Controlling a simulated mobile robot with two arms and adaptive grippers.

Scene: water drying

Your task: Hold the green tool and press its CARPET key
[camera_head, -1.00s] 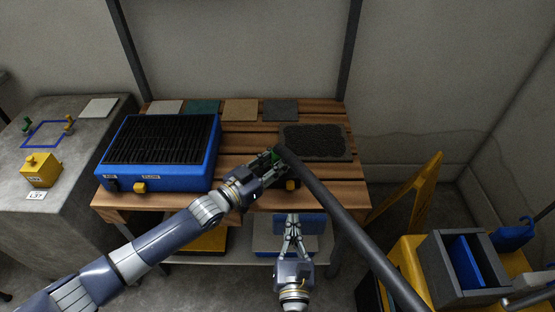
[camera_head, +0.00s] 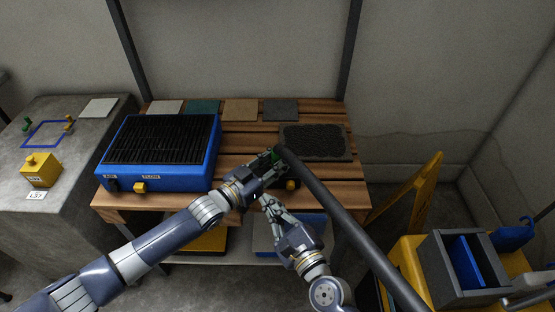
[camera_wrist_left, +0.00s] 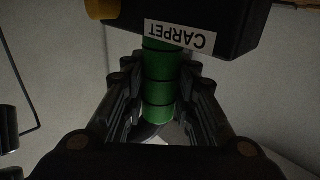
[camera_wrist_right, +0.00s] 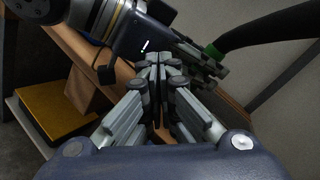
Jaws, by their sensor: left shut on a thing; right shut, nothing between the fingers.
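The green tool's ribbed grip (camera_wrist_left: 160,90) is between the fingers of my left gripper (camera_head: 276,162), which is shut on it above the table's front edge. In the left wrist view a black head with a white CARPET label (camera_wrist_left: 178,37) shows upside down, with a yellow key (camera_wrist_left: 102,9) at its left end. Yellow also shows beside the gripper in the head view (camera_head: 292,184). My right gripper (camera_head: 266,201) is shut and empty, just below my left wrist, apart from the key. Green also shows in the right wrist view (camera_wrist_right: 213,51).
A thick black hose (camera_head: 350,225) runs from the tool to the lower right. A blue grated box (camera_head: 180,177) stands on the slatted table (camera_head: 235,150), with flat swatches and a dark mat (camera_head: 315,142) behind. A yellow cart (camera_head: 412,262) stands at right.

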